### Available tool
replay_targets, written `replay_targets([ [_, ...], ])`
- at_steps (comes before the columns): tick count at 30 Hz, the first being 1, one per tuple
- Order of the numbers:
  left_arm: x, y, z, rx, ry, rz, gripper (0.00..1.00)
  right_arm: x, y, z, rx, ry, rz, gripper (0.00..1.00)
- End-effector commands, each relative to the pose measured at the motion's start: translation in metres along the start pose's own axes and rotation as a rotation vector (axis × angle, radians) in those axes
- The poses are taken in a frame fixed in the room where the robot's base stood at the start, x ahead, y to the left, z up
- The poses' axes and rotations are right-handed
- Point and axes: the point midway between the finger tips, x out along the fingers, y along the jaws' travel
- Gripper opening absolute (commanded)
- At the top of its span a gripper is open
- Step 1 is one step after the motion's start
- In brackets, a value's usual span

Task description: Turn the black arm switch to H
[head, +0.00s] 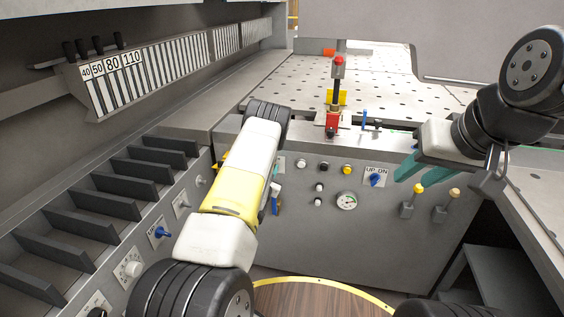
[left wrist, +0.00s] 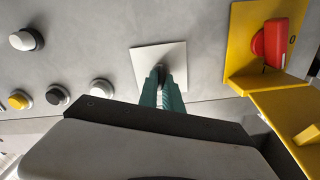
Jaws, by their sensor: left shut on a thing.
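In the left wrist view my left gripper (left wrist: 162,78) has its teal fingers shut on a small dark part, apparently the black arm switch, in front of a white square plate (left wrist: 145,60) on the grey panel. The fingers hide most of the switch, so its setting and any H mark cannot be read. In the head view my left arm covers the switch and nearly all of the gripper. My right gripper (head: 419,172) is open and empty, its teal fingers apart in front of the right part of the control panel.
A red rotary switch (left wrist: 270,42) on a yellow plate sits right of the white plate. White, black and yellow buttons (left wrist: 20,100) lie to the left.

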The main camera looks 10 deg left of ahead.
Motion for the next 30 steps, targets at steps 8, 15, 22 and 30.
replay_targets([
  [8,-0.0008,0.0012,0.0012,0.134,-0.002,0.002,0.0,0.0,0.0,0.0,0.0,0.0,0.0,0.36],
  [15,-0.0009,0.0014,0.0014,0.177,-0.003,0.002,0.0,0.0,0.0,0.0,0.0,0.0,0.0,0.36],
  [22,-0.0009,0.0014,0.0015,0.184,-0.003,0.002,0.0,0.0,0.0,0.0,0.0,0.0,0.0,0.36],
  [30,-0.0009,0.0014,0.0015,0.183,-0.003,0.002,0.27,0.0,0.0,0.0,0.0,0.0,0.0,0.36],
])
